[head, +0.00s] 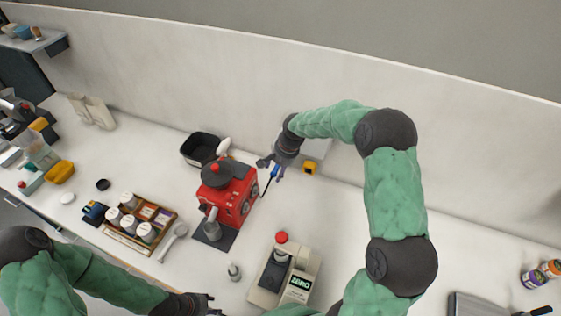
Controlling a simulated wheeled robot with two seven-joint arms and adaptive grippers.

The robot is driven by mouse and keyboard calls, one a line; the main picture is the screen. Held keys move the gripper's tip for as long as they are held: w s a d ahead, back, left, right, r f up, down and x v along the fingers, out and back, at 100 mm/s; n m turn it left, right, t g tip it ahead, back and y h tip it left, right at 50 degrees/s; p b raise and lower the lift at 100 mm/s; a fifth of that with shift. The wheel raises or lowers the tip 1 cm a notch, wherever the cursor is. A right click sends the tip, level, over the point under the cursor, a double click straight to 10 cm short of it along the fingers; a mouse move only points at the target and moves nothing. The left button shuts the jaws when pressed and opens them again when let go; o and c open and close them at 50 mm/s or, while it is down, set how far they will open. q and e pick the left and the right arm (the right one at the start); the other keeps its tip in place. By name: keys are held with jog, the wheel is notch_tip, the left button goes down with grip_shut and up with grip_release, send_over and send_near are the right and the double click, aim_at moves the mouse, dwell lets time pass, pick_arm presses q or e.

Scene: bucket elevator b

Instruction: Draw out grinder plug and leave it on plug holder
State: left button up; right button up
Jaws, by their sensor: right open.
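A red machine (233,194) with a dark round top stands on the white counter. A black cable runs from its right side up to a small blue plug (275,171). My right gripper (271,164) is open right at the blue plug; whether it touches the plug is too small to tell. A yellow and black block (310,167) sits just right of the plug; I cannot tell whether it is the plug holder. My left gripper (208,303) is low at the bottom edge, away from the plug, and its jaw opening is unclear.
A black bin (203,148) stands behind the red machine. A beige device marked ZERO (265,288) stands at the front. A wooden tray (123,239) with several jars is on the left. A white wall (190,75) runs along the back.

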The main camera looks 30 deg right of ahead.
jog(key=shift+w+f, duration=0.15)
jog(key=shift+f, duration=0.4)
grip_shut()
jog(key=shift+r, duration=0.1)
jog(key=shift+a, duration=0.2)
jog(key=shift+s+a, duration=0.1)
jog(key=shift+s, duration=0.1)
jog(key=shift+s+a, duration=0.1)
jog(key=shift+a, duration=0.05)
